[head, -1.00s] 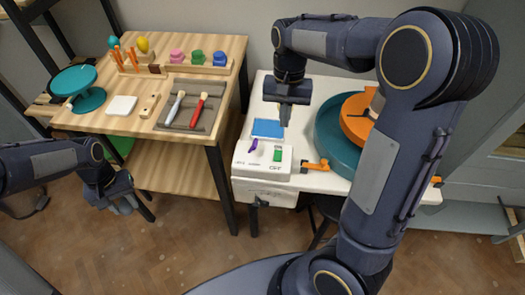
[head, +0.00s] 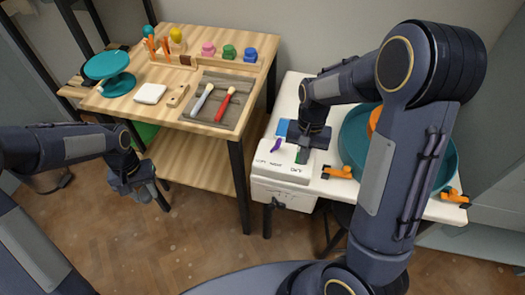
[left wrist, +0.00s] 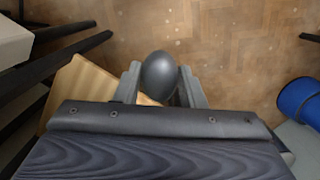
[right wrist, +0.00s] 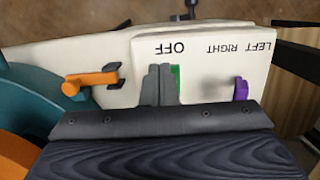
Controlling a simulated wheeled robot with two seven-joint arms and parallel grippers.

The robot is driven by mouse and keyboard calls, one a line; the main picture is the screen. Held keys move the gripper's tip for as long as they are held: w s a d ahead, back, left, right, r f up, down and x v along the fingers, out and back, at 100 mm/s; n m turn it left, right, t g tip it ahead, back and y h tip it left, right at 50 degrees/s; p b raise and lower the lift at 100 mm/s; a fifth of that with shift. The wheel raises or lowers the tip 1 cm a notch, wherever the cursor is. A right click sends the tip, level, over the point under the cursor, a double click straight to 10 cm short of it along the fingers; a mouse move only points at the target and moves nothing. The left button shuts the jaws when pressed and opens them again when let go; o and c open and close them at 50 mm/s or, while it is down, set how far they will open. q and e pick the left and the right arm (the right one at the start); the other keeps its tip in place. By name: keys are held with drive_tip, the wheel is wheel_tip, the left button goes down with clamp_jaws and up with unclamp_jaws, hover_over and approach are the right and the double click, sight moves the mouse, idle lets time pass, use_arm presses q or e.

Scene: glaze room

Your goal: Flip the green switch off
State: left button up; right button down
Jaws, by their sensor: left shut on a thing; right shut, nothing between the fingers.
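The green switch (right wrist: 176,80) stands on a white control box (right wrist: 215,70), beside the word OFF. In the head view the green switch (head: 300,157) is mostly hidden by my right gripper (head: 304,150). In the right wrist view my right gripper (right wrist: 158,86) is shut and empty, its fingertips right beside the switch; I cannot tell whether they touch. My left gripper (head: 150,190) hangs in front of the wooden table, over the floor. In the left wrist view it (left wrist: 160,85) is shut on a dark grey rounded thing (left wrist: 160,72).
A purple switch (right wrist: 241,90) marked LEFT RIGHT sits on the same box. An orange lever (right wrist: 92,82) and a teal basin (right wrist: 25,100) are on the other side. The wooden table (head: 140,112) at left holds brushes and colored pots.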

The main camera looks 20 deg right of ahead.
use_arm(q)
drive_tip(key=shift+f, duration=0.25)
use_arm(e)
drive_tip(key=shift+s+f, duration=0.15)
drive_tip(key=shift+f, duration=0.1)
drive_tip(key=shift+t+h, duration=0.3)
drive_tip(key=shift+t, duration=0.1)
use_arm(q)
drive_tip(key=shift+r, duration=0.15)
use_arm(e)
drive_tip(key=shift+r, duration=0.1)
use_arm(q)
drive_tip(key=shift+r, duration=0.2)
use_arm(e)
drive_tip(key=shift+w+d+r, duration=0.2)
drive_tip(key=shift+w+d, duration=0.15)
drive_tip(key=shift+w, duration=0.35)
